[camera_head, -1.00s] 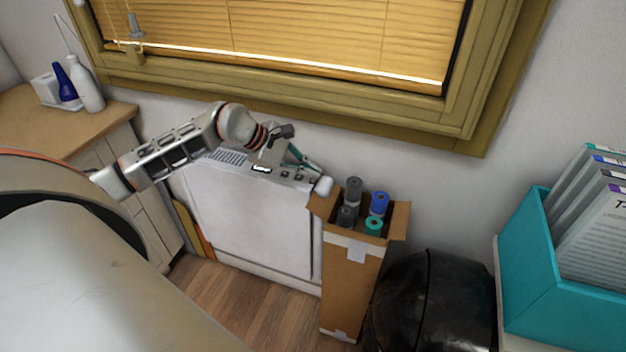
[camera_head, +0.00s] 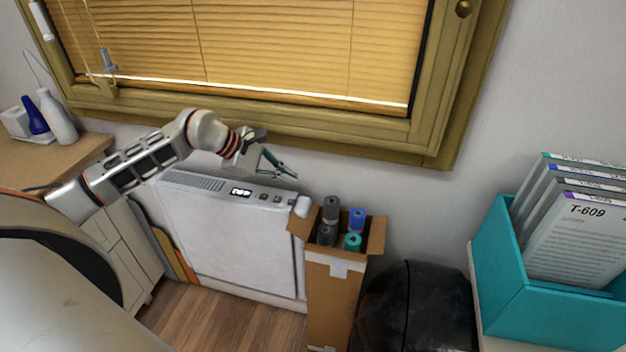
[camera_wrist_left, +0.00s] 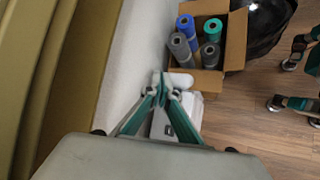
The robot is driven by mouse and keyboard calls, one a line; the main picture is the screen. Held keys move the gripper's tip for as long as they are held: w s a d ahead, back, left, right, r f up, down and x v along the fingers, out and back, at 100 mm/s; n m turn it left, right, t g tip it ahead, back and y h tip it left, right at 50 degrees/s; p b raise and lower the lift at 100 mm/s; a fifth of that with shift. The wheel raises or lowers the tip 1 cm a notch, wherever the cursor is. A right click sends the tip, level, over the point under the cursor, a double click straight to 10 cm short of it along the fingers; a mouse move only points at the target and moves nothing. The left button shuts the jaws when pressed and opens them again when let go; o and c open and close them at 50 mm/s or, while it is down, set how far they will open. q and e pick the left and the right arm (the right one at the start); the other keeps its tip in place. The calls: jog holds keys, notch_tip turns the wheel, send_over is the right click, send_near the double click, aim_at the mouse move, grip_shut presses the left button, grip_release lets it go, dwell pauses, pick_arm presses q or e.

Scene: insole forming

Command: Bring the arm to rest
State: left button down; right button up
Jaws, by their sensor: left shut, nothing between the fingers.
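My left arm reaches in from the left in the head view. Its gripper (camera_head: 284,170) hangs in front of the wall below the window, above the top of a white machine (camera_head: 228,235). In the left wrist view the two green-edged fingers of the left gripper (camera_wrist_left: 163,80) meet at their tips, shut with nothing between them. Past the tips lies a white rounded object (camera_wrist_left: 180,80) at the machine's end; it also shows in the head view (camera_head: 302,207). The right gripper is not in the head view.
A cardboard box (camera_head: 333,300) with several grey, blue and green rolls stands right of the machine. A black rounded bin (camera_head: 425,310) and a teal holder (camera_head: 500,290) with folders stand farther right. A wooden counter (camera_head: 85,150) with bottles is at left. The window frame (camera_head: 300,110) is close above the arm.

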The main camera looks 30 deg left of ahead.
pick_arm(q)
jog(key=shift+d, duration=0.1)
jog(key=s+d+n+h, duration=0.1)
jog(key=d, duration=0.3)
jog(key=s+d+f+n+h, duration=0.1)
jog(key=d+n+h, duration=0.1)
jog(key=d, duration=0.2)
jog(key=s+d+f+n+h, duration=0.1)
jog(key=s+d+n+h, duration=0.1)
jog(key=d, duration=0.2)
jog(key=shift+d+f, duration=0.2)
jog(key=shift+d, duration=0.05)
jog(key=s+d+n+t+h, duration=0.2)
jog(key=d+n+t, duration=0.1)
jog(key=d+n, duration=0.3)
jog(key=s+f+m+y, duration=0.3)
jog(key=s+f+m, duration=0.3)
jog(key=m, duration=0.5)
jog(key=s+f+m+y, duration=0.3)
jog(key=s+f+m, duration=0.3)
jog(key=f+m, duration=0.4)
jog(key=s+a+f+m+y, duration=0.1)
jog(key=s+f+m+y, duration=0.3)
jog(key=m, duration=0.9)
notch_tip(320, 180, down, 4)
jog(key=shift+s+r+t, duration=0.1)
jog(key=shift+s+t, duration=0.3)
jog(key=shift+s, duration=0.6)
jog(key=shift+a, duration=0.15)
